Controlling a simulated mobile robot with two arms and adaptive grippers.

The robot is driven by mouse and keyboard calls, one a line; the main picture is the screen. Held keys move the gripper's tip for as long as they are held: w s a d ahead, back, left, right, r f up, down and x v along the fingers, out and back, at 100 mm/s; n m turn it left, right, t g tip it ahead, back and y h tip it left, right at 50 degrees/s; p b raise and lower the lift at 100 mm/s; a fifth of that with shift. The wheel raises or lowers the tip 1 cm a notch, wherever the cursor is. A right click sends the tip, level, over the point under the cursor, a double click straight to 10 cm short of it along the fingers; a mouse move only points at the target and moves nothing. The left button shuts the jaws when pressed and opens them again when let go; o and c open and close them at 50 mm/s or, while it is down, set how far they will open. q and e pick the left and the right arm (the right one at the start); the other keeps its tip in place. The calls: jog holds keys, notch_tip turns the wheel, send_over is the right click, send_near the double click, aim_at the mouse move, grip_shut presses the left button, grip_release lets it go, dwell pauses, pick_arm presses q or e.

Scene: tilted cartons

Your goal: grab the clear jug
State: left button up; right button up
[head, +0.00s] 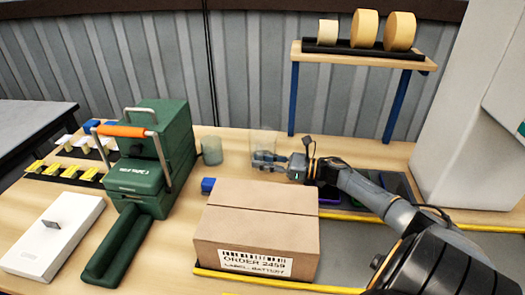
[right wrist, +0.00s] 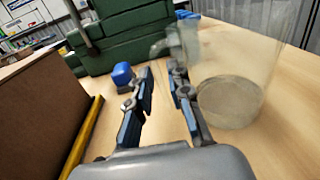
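The clear jug (head: 264,142) stands upright on the wooden table behind the carton, faint and see-through in the head view. In the right wrist view the clear jug (right wrist: 235,75) is large at the right, with its handle toward the left. My right gripper (head: 259,161) is beside the jug, low and in front of it in the head view. In the right wrist view the right gripper (right wrist: 160,78) is open with nothing clearly between its fingers. Its right finger overlaps the handle side; I cannot tell whether they touch. My left gripper is not in view.
A brown carton (head: 257,226) stands in front of the jug. A green machine (head: 150,165) with an orange handle and a greyish translucent cup (head: 211,150) are to the left. A shelf (head: 365,58) with tape rolls stands behind. A small blue object (right wrist: 122,73) lies near the gripper.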

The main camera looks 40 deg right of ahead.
jog(key=shift+w+a, duration=0.3)
jog(key=shift+w, duration=0.2)
grip_shut()
jog(key=shift+r, duration=0.2)
